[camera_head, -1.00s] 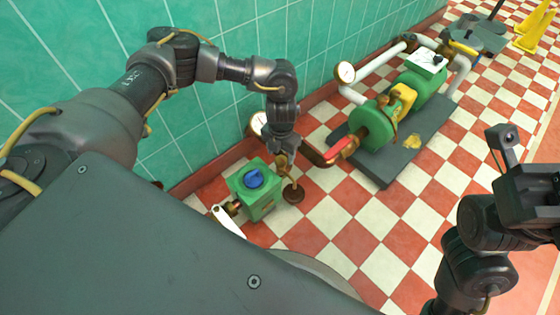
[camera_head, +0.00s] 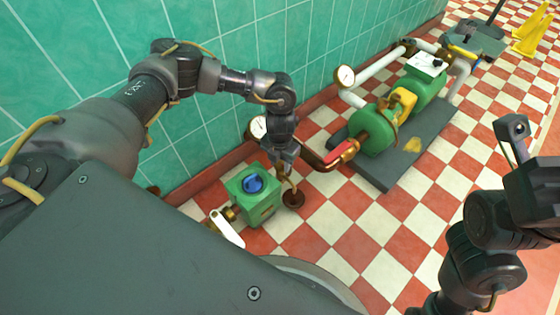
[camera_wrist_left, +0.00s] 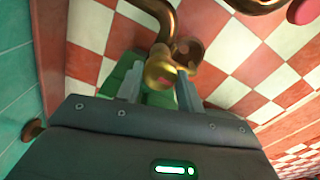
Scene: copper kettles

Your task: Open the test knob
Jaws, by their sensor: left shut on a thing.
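A brass knob (camera_wrist_left: 160,70) sits between the two fingers of my left gripper (camera_wrist_left: 158,88) in the left wrist view, and the gripper is shut on it. In the head view my left gripper (camera_head: 286,168) points down just right of the green box (camera_head: 256,206). The knob is too small and too covered there to make out. The green box has a blue round knob (camera_head: 252,184) on top and a white lever (camera_head: 228,230) at its left. My right arm is at the right edge, but its fingers are not visible.
A brass pipe with a red handle (camera_head: 342,153) runs right to a green pump (camera_head: 372,130) on a grey base (camera_head: 395,178). A gauge (camera_head: 258,127) is close behind my left gripper, near the tiled wall. Checkered floor lies clear in front.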

